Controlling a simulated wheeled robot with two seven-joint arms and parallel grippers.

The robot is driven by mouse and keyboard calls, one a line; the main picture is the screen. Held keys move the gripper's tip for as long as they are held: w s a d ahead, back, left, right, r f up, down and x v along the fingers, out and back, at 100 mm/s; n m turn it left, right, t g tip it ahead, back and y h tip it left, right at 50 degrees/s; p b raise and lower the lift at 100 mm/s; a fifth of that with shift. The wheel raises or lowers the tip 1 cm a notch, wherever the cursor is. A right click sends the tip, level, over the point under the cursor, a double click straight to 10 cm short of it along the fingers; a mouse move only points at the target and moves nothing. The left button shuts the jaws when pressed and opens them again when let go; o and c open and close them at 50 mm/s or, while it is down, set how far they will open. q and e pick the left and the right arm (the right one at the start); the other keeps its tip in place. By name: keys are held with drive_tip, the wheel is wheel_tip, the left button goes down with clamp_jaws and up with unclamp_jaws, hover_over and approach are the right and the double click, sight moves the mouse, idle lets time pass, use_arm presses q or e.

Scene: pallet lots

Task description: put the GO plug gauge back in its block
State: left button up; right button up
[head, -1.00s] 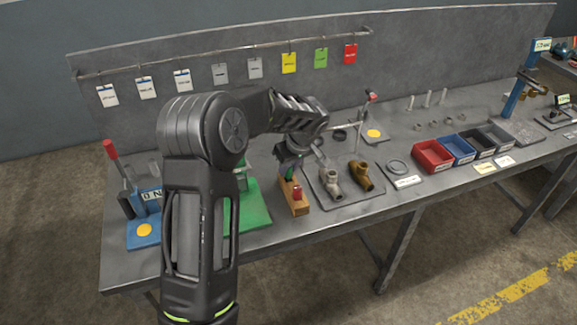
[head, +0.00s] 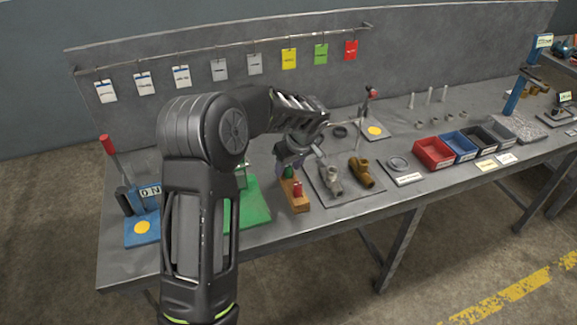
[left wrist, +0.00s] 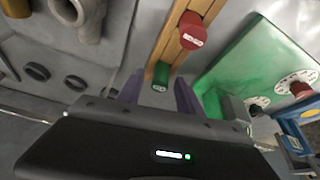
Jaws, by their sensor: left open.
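The wooden gauge block (head: 299,207) stands on the bench near its front edge, left of the grey fittings mat. The green-handled gauge, which I take for the GO plug gauge (head: 289,171), stands upright at the block's far end and appears seated; its lower part is hidden. It also shows in the left wrist view (left wrist: 161,75). A red-handled gauge (left wrist: 192,30) stands in the same block (left wrist: 176,48). My left gripper (head: 287,166) is open above the block's far end. Its purple fingers (left wrist: 159,92) lie either side of the green handle, apart from it. My right gripper is out of view.
A green plate (head: 252,207) lies left of the block. A mat (head: 348,196) with a grey fitting (head: 331,180) and a brass fitting (head: 361,172) lies to its right. Red, blue and dark bins (head: 433,155) stand farther right. Tags hang from the back rail.

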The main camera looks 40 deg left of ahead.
use_arm(q)
drive_tip(key=shift+r+p, duration=0.65)
drive_tip(key=shift+p, duration=0.25)
drive_tip(key=b+v, duration=0.1)
drive_tip(key=v, duration=1.1)
drive_tip(key=shift+b, duration=0.3)
